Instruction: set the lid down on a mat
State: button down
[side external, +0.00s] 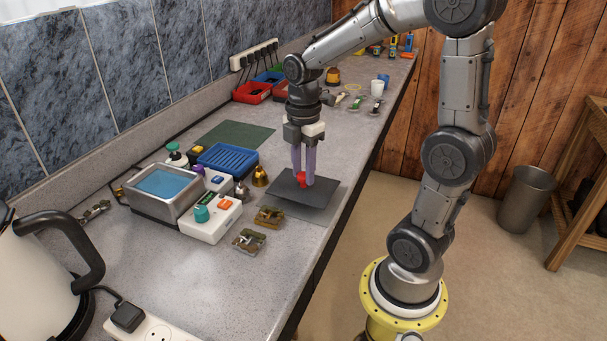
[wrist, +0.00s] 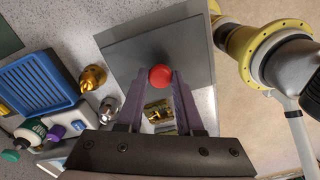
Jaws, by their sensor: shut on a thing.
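The lid (side external: 284,188) is a dark grey square plate with a red knob (side external: 301,178). My gripper (side external: 303,180) is shut on this knob, its purple fingers pointing down. In the wrist view the lid (wrist: 130,50) extends beyond the fingertips, and the red knob (wrist: 160,76) sits between them. A lighter grey mat (side external: 317,213) lies on the counter under the lid, showing past its near and right edges. I cannot tell whether the lid touches it. A green mat (side external: 237,134) lies bare farther back; its corner shows in the wrist view (wrist: 8,38).
Left of the lid stand a metal bath (side external: 157,207) with a blue inside, a white control box (side external: 212,221), a blue rack (side external: 228,158) and a brass bell (side external: 260,176). Metal pieces (side external: 249,240) lie in front. A kettle (side external: 45,265) stands near left.

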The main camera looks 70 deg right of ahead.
aim_at(303, 174)
jog(key=shift+f, duration=0.7)
jog(key=shift+f, duration=0.15)
jog(key=c, duration=0.5)
grip_release()
jog(key=shift+c, duration=0.2)
notch_tip(303, 174, up, 11)
jog(key=s+a+f+m+t, duration=0.3)
jog(key=s+a+m+t, duration=0.2)
jog(key=s+a+m, duration=0.4)
jog(key=shift+s+a+m+t, duration=0.3)
jog(key=shift+a+m, duration=0.2)
jog(key=shift+m, duration=1.7)
